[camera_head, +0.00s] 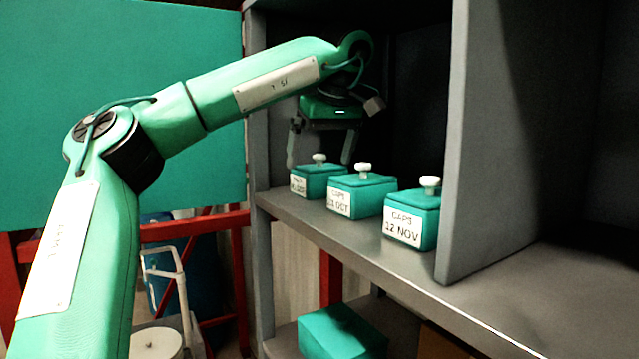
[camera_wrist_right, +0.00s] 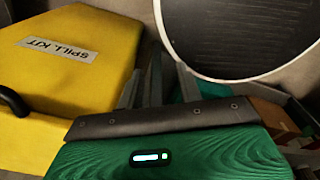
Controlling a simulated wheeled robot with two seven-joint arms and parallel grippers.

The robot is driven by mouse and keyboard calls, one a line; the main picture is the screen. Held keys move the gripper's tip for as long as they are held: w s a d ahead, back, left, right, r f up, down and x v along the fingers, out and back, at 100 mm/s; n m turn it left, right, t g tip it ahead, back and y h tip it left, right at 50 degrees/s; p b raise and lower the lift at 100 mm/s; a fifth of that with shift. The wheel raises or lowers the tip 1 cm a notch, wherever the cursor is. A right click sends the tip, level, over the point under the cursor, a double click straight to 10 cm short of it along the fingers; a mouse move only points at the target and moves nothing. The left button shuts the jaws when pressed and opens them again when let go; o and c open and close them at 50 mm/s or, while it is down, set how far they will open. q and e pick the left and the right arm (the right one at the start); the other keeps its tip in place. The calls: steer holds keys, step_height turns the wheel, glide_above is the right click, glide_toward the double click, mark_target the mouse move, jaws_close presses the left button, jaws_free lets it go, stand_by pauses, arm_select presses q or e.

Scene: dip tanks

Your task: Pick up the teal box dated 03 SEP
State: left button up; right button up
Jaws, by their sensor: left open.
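Three teal boxes with white knobs stand in a row on the grey shelf (camera_head: 365,235) in the head view. The leftmost box (camera_head: 325,182) has a label too small to read surely. The middle box (camera_head: 362,198) reads CAPS and an OCT date; the right box (camera_head: 424,217) reads CAPS 12 NOV. My left gripper (camera_head: 319,158) is open, pointing down at the leftmost box, with its fingers on either side of the knob in the picture. Contact cannot be told. My right gripper (camera_wrist_right: 158,78) shows in the right wrist view, away from these boxes; its finger opening is unclear.
A grey upright panel (camera_head: 465,140) stands right of the boxes. Another teal box (camera_head: 341,333) sits on the lower shelf. The right wrist view shows a yellow spill kit case (camera_wrist_right: 70,65) and a round dark object with a pale rim (camera_wrist_right: 235,35).

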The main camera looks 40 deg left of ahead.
arm_select(q)
steer(key=f, duration=0.1)
steer(key=w+a+f+p, duration=0.1)
steer(key=w+f, duration=0.1)
steer(key=shift+a+f, duration=0.3)
steer(key=shift+a, duration=0.1)
steer(key=shift+s+a+f+p, duration=0.15)
steer(key=shift+a+f+p, duration=0.15)
steer(key=shift+f, duration=0.15)
steer(key=shift+d, duration=0.15)
steer(key=c, duration=0.9)
arm_select(e)
steer(key=shift+w+a+r, duration=0.2)
steer(key=shift+w+r, duration=0.45)
steer(key=shift+r, duration=0.25)
arm_select(q)
steer(key=shift+o, duration=0.2)
